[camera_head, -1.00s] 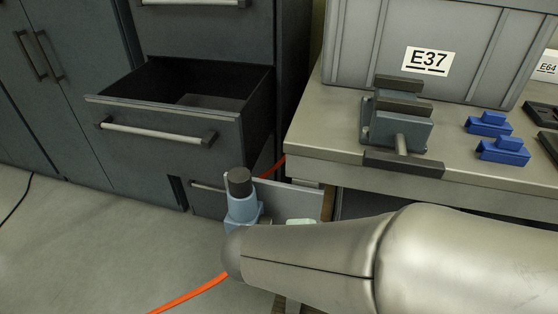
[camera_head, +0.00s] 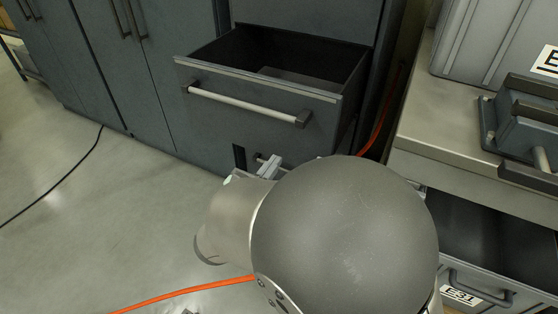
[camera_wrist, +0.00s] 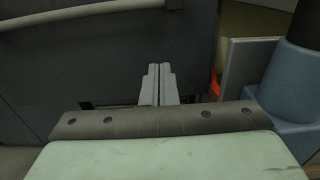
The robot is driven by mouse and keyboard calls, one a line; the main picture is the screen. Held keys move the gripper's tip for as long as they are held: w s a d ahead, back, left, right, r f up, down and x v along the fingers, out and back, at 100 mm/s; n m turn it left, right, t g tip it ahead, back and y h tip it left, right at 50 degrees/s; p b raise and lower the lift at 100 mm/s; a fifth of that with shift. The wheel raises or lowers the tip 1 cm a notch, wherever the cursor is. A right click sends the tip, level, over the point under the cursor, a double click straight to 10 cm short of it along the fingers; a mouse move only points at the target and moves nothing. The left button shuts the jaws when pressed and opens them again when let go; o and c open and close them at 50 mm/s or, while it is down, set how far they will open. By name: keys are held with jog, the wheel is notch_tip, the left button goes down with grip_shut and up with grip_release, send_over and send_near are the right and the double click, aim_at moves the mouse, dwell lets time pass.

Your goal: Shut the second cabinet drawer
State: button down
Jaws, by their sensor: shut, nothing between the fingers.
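The open cabinet drawer (camera_head: 265,98) stands pulled out of the dark cabinet in the head view, with a pale bar handle (camera_head: 245,106) across its front. The drawer looks empty inside. My gripper (camera_head: 268,166) is small in the head view, below the drawer front and partly hidden by my arm. In the wrist view my gripper (camera_wrist: 157,70) has its two fingers together with nothing between them. A dark front panel (camera_wrist: 100,60) and a pale bar handle (camera_wrist: 85,11) lie beyond the fingers. I cannot tell whether the fingertips touch the panel.
A workbench (camera_head: 415,125) with a grey crate (camera_head: 495,45) and a clamp-like fixture (camera_head: 520,125) stands at the right. An open bench drawer (camera_head: 480,235) labelled E31 sits below. An orange cable (camera_head: 190,291) crosses the floor.

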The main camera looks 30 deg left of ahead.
aim_at(297, 132)
jog(key=w, duration=0.6)
jog(key=w+b, duration=0.1)
jog(key=w, duration=0.3)
jog(key=shift+w+a, duration=0.1)
jog(key=shift+a, duration=0.2)
jog(key=shift+w, duration=0.1)
